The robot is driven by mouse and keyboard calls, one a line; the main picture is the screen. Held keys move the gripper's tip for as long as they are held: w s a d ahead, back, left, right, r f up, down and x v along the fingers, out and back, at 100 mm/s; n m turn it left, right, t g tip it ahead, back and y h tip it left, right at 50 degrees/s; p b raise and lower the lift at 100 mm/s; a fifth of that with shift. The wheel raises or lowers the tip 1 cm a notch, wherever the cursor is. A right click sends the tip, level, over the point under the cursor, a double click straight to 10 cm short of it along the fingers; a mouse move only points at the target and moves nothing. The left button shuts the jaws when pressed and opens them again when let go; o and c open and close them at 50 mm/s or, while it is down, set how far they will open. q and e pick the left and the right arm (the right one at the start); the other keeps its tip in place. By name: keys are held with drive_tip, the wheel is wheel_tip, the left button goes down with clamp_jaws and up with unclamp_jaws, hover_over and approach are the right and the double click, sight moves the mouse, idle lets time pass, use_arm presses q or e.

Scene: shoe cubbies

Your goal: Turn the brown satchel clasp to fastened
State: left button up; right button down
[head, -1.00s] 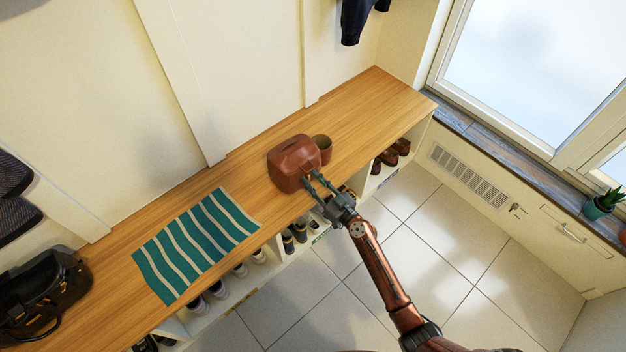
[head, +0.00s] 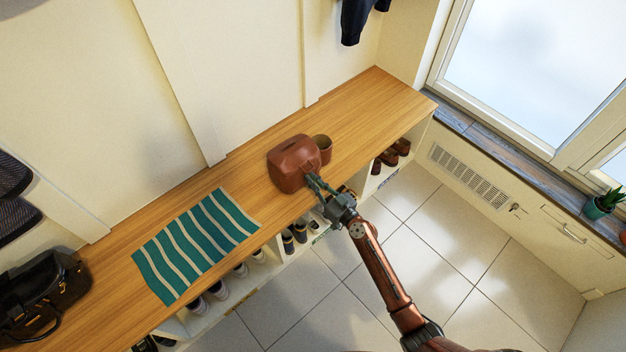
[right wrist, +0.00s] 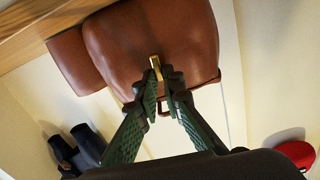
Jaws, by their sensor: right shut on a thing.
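The brown satchel (head: 293,163) stands on the wooden bench. It fills the upper middle of the right wrist view (right wrist: 150,45). Its small brass clasp (right wrist: 156,67) is on the front face, upright in that view. My right gripper (head: 311,181) reaches the satchel's front from the lower right. In the right wrist view its green fingertips (right wrist: 160,83) are shut on the clasp, one on each side, partly hiding its lower end. My left gripper is not in view.
A striped cloth (head: 197,245) and a black bag (head: 42,290) lie left on the bench (head: 365,110). Shoes fill the cubbies below. The tiled floor (head: 440,255) is clear.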

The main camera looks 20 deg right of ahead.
drive_tip(key=shift+d+f+m, duration=0.1)
drive_tip(key=shift+m, duration=1)
drive_tip(key=shift+d+m, duration=0.1)
drive_tip(key=shift+m, duration=0.4)
drive_tip(key=m, duration=0.2)
drive_tip(key=shift+w+d+m+b, duration=0.1)
drive_tip(key=shift+m+b, duration=0.2)
drive_tip(key=shift+b, duration=0.05)
drive_tip(key=m, duration=0.3)
drive_tip(key=shift+d+f+m, duration=0.15)
drive_tip(key=shift+d+m, duration=0.05)
drive_tip(key=shift+m, duration=0.1)
drive_tip(key=m, duration=0.3)
drive_tip(key=shift+d+f+m, duration=0.1)
drive_tip(key=shift+f+m, duration=0.1)
drive_tip(key=shift+m, duration=0.2)
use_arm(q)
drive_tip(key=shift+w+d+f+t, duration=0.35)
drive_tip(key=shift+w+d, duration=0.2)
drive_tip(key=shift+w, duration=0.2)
use_arm(e)
drive_tip(key=shift+w+f+m, duration=0.1)
drive_tip(key=shift+f+m, duration=0.05)
drive_tip(key=shift+m, duration=1.75)
